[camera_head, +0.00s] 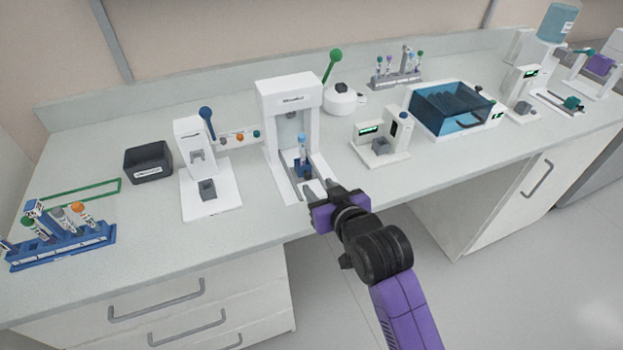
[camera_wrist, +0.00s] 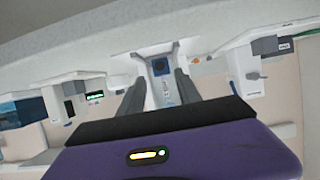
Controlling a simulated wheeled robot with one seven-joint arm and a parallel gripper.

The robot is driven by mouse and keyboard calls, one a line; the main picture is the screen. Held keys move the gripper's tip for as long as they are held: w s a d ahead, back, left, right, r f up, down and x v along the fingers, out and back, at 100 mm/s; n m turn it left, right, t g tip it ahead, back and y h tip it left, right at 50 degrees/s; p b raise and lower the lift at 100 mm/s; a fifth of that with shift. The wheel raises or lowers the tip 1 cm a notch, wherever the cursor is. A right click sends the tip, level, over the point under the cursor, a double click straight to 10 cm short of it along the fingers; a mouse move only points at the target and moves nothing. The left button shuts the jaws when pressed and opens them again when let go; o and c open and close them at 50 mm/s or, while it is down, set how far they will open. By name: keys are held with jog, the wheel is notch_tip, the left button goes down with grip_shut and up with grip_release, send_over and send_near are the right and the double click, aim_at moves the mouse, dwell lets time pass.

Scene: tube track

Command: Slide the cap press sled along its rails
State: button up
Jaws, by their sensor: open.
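A small blue sled with a tube (camera_head: 302,150) sits on the rails, just in front of the press opening. In the wrist view the blue sled part (camera_wrist: 158,68) lies beyond and between my fingers. My gripper (camera_head: 318,188) is open at the front end of the rails, apart from the sled as far as I can see. Its fingers also show in the wrist view (camera_wrist: 160,95).
Left of the press stands a white device with a blue lever (camera_head: 196,150), then a dark bin (camera_head: 148,162) and a blue tube rack (camera_head: 62,248). To the right are a small white reader (camera_head: 380,142) and a blue-lidded box (camera_head: 450,108). The bench's front edge is below my gripper.

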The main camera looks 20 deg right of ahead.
aim_at(309, 177)
jog(key=x, duration=0.6)
grip_shut()
dwell(1.4)
